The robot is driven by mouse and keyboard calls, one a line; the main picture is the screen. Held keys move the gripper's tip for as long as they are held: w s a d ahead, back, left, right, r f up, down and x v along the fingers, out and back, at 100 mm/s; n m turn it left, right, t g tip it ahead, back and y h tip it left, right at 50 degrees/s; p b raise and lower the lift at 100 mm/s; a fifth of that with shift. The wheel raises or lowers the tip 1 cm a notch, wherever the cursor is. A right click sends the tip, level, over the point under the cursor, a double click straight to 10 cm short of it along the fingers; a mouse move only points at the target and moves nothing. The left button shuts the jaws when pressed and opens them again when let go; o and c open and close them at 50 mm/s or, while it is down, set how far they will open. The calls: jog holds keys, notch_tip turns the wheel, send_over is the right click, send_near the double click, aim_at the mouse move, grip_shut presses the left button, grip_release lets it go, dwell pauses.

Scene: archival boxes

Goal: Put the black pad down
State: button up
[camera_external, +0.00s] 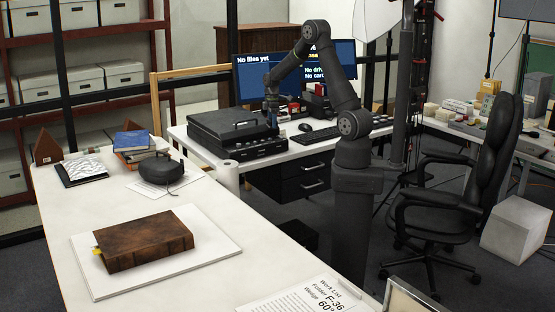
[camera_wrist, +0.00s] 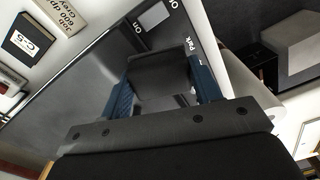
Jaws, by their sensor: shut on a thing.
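My gripper (camera_wrist: 162,85) shows two blue fingers in the wrist view, with a dark block between them that appears to be the black pad (camera_wrist: 160,78). The fingers press on its left and right sides. In the external view my gripper (camera_external: 271,108) points down at the right end of the black scanner-like device (camera_external: 225,125). The pad cannot be told apart from the dark device there. In the wrist view the device's dark panel (camera_wrist: 85,85) lies beneath, with white "On" and "Park" lettering near the pad. Whether the pad touches the panel is unclear.
The near table holds a brown book (camera_external: 145,240) on a white board and a dark round weight (camera_external: 161,171).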

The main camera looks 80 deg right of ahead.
jog(key=w+a+m, duration=0.1)
jog(key=w+a, duration=0.2)
jog(key=a, duration=0.3)
jog(key=w+a+f+m, duration=0.1)
jog(key=w+a, duration=0.3)
jog(key=a, duration=0.2)
jog(key=w+a+m, duration=0.1)
jog(key=w+a, duration=0.2)
jog(key=a, duration=0.3)
jog(key=shift+w+a+f, duration=0.15)
jog(key=shift+a+f, duration=0.1)
jog(key=shift+f, duration=0.15)
jog(key=a+m, duration=0.1)
jog(key=a, duration=0.4)
jog(key=w+a+f, duration=0.1)
jog(key=a, duration=0.5)
jog(key=w+a+m, duration=0.1)
jog(key=a, duration=0.5)
jog(key=shift+w+f+m, duration=0.25)
jog(key=shift+f+m, duration=0.05)
jog(key=shift+f, duration=0.1)
